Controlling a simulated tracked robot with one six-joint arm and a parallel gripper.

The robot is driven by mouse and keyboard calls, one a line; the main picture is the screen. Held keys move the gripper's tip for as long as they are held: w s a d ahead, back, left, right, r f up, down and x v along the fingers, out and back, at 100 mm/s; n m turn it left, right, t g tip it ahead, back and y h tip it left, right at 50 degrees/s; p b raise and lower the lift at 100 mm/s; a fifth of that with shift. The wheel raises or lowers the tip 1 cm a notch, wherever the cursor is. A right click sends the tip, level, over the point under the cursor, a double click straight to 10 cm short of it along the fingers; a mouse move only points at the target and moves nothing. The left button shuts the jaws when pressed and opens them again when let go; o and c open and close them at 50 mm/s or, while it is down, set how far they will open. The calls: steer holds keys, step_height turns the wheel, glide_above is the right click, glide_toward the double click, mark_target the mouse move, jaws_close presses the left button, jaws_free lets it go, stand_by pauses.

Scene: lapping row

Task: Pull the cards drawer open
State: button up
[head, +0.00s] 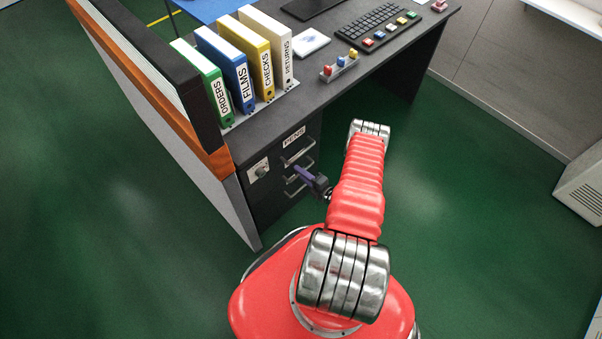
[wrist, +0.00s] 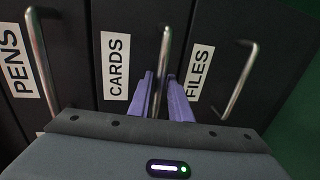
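The cards drawer (wrist: 132,25) is the middle front in the wrist view, black with a white CARDS label (wrist: 116,68). Its face lies level with its neighbours. Its metal bar handle (wrist: 165,45) runs between the two purple fingers of my gripper (wrist: 160,78). The fingers straddle the bar, with a narrow gap showing on each side, so they look open around it. In the head view my gripper (head: 305,174) is at the drawer fronts under the desk, and the cards label does not show there.
The pens drawer (wrist: 62,30) and files drawer (wrist: 215,35) flank it, each with a bar handle. The desk top (head: 290,118) overhangs the drawers and carries binders (head: 240,70). A partition (head: 165,110) stands at left. Green floor (head: 480,220) is clear at right.

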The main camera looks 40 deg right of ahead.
steer(key=shift+c, duration=0.5)
jaws_close()
steer(key=shift+s+a+f, duration=0.1)
steer(key=shift+s+a, duration=0.05)
steer(key=shift+s, duration=0.05)
